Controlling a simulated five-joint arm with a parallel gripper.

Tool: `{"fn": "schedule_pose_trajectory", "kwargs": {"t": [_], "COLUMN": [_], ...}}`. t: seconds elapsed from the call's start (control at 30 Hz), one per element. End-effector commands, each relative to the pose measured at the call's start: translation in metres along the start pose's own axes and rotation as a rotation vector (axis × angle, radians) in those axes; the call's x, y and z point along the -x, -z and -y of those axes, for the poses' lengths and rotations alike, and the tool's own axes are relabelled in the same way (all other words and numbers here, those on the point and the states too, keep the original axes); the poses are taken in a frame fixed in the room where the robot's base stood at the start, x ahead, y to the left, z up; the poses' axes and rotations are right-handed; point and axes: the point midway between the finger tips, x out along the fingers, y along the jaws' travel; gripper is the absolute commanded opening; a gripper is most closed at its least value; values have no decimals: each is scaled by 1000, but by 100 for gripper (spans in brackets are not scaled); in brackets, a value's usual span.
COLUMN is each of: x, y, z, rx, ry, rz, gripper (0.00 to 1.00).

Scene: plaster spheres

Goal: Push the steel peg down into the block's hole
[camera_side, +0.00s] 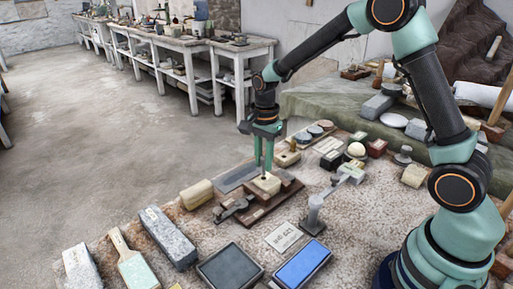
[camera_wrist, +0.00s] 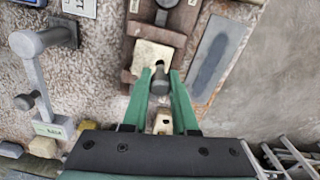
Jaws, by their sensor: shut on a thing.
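My gripper (camera_side: 263,167) reaches down over a cream block (camera_side: 267,184) in the side view. In the wrist view its two green fingers (camera_wrist: 161,78) are shut on the grey steel peg (camera_wrist: 159,84). The block (camera_wrist: 146,55) shows there just beyond the fingertips, with a dark hole (camera_wrist: 160,63) in its top. The peg appears at the near side of the hole; whether its lower end is inside the hole I cannot tell. The block sits on a dark brown wooden board (camera_side: 254,213). In the side view the peg is too small to make out clearly.
A grey metal stand (camera_side: 314,212) with an arm stands to the right of the board. A pale rounded block (camera_side: 196,194) lies to the left. A grey slab (camera_side: 236,177) lies behind the board. A blue-topped stone (camera_side: 302,263) and a dark one (camera_side: 229,269) lie in front.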

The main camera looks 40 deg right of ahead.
Motion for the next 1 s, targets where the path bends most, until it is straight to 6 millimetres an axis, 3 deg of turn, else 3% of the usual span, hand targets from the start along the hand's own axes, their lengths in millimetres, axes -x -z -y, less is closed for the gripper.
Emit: {"fn": "schedule_pose_trajectory", "kwargs": {"t": [1.0], "x": [-16], "y": [0], "z": [0], "rx": [0], "ry": [0], "rz": [0], "gripper": [0]}}
